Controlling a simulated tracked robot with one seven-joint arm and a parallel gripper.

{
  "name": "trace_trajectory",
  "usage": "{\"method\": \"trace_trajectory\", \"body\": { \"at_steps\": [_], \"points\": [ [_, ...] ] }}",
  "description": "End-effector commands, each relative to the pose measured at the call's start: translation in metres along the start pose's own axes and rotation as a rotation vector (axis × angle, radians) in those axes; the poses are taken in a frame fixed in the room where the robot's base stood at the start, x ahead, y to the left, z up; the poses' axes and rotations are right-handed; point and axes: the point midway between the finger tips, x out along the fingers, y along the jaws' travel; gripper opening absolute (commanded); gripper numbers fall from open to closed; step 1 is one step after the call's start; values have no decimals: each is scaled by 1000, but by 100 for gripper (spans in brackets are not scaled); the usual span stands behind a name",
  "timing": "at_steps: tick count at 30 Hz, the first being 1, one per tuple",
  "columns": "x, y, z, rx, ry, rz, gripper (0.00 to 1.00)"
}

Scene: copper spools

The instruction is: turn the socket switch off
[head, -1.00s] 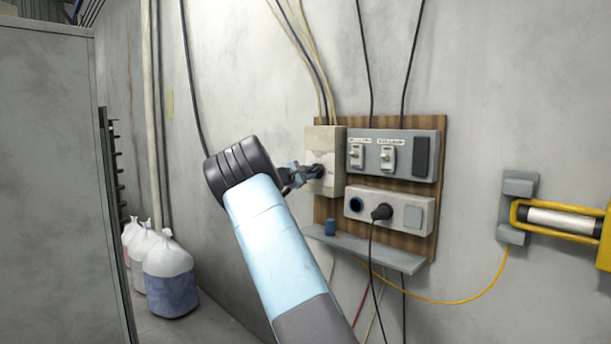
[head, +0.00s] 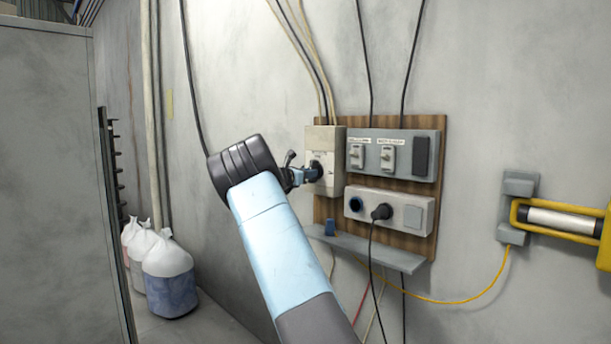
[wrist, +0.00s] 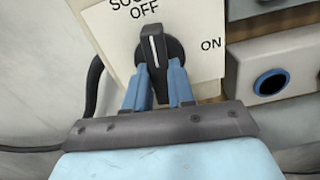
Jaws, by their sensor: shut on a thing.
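The socket switch is a black rotary knob (wrist: 154,50) with a white line, on a cream box (wrist: 103,22) on the wall. In the wrist view its line points up at the word OFF; ON is printed to the right. My gripper (wrist: 156,82) is shut on the knob, one blue finger on each side of its lower part. In the head view the cream box (head: 325,145) is at the upper left of the wooden board, with my gripper (head: 311,174) at its front. The fingers partly hide the knob there.
Right of the box is a grey panel (head: 404,141) with two toggle switches. Below it, a socket block (head: 413,198) has a black plug (head: 381,212). Bags (head: 168,260) stand on the floor at left.

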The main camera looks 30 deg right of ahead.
Motion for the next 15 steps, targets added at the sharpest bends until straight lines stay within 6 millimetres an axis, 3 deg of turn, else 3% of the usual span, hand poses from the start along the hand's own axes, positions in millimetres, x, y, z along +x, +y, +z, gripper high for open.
{"method": "trace_trajectory", "body": {
  "at_steps": [1, 15],
  "points": [
    [6, -8, -4, -28, 3, -17, 0],
    [5, -8, -3, -129, 3, -17, 0]
  ]
}}
